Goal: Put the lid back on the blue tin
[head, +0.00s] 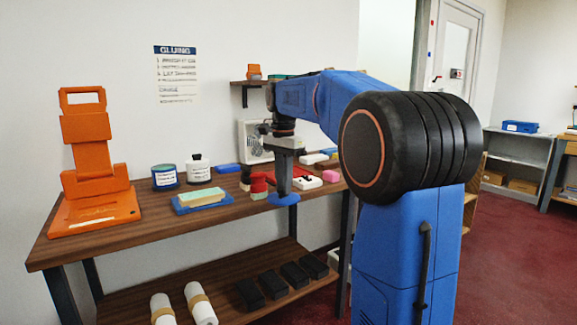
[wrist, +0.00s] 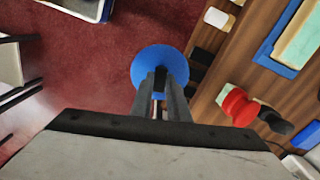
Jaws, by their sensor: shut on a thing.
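The blue tin (head: 165,178) with a white label stands upright on the workbench, left of the middle in the head view. It is out of the wrist view. A round blue lid (head: 285,200) is held flat beneath my gripper (head: 283,188), at the bench's front edge and well to the right of the tin. In the wrist view my gripper (wrist: 160,78) is shut on the lid (wrist: 146,62), with red floor behind it. The fingers hide the middle of the lid.
An orange stand (head: 92,160) is at the left end. A shelf (head: 250,83) hangs above.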

